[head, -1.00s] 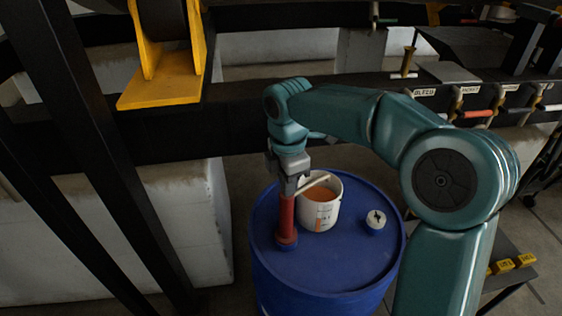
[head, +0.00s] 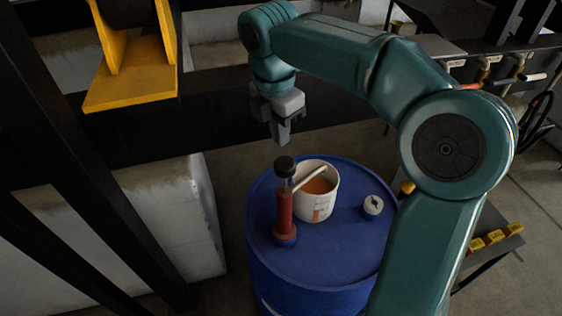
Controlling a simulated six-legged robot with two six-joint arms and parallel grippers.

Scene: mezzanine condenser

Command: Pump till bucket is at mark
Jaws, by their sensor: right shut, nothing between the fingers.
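A red hand pump (head: 286,212) with a black knob (head: 285,166) stands upright on the blue drum (head: 335,262). Its knob sits a little above the red barrel, with a short stretch of rod showing. A pale spout runs from the pump over the rim of a white bucket (head: 309,206). The bucket holds orange-brown liquid (head: 319,186) and has an orange marking on its outer side; the exact level against a mark is too small to tell. My right gripper (head: 282,138) is shut and empty, above the pump knob and apart from it. My left gripper is not in view.
A yellow bracket (head: 130,80) and a dark beam cross behind. A white block (head: 160,225) stands left of the drum. Labelled valves (head: 487,66) are at upper right.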

